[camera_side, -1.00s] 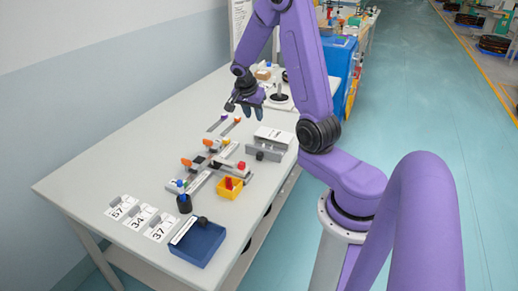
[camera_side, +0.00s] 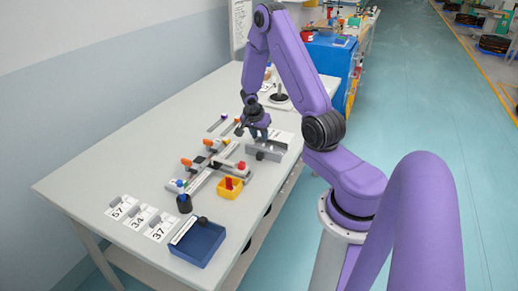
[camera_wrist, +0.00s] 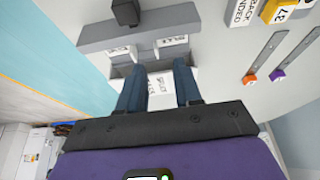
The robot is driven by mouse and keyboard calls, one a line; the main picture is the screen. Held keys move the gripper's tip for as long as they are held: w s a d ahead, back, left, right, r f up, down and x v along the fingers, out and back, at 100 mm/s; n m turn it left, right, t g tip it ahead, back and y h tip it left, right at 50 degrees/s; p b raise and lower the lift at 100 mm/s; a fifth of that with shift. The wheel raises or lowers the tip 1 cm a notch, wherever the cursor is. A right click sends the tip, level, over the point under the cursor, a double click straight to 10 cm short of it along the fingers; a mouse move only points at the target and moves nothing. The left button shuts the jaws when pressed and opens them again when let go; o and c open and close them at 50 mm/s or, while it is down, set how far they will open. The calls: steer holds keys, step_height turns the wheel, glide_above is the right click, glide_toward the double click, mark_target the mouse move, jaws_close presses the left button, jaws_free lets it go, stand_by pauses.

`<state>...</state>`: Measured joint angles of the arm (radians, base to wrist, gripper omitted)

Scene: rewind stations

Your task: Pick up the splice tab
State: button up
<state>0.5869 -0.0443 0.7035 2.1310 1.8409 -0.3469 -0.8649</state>
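My gripper (camera_side: 255,134) is above the grey holder (camera_side: 262,152) at the right side of the table. In the wrist view my gripper (camera_wrist: 161,70) is open, with its two dark fingers apart. Small white pieces with partly readable print show at the grey holder (camera_wrist: 140,30). A white piece printed with what looks like "SPLICE" (camera_wrist: 158,84) shows between the fingers, and I see no contact with it. I cannot tell which white piece is the splice tab, or how far below the fingertips it lies.
A black knob (camera_wrist: 125,12) sits at the holder's edge. Strips with an orange knob (camera_wrist: 249,78) and a purple knob (camera_wrist: 277,75) lie beside it. A yellow tray (camera_side: 230,193) and a blue tray (camera_side: 205,248) stand nearer the front.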

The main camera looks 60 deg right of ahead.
steer(key=shift+s+x, duration=0.2)
steer(key=shift+x, duration=2.45)
steer(key=shift+a, duration=0.1)
jaws_close()
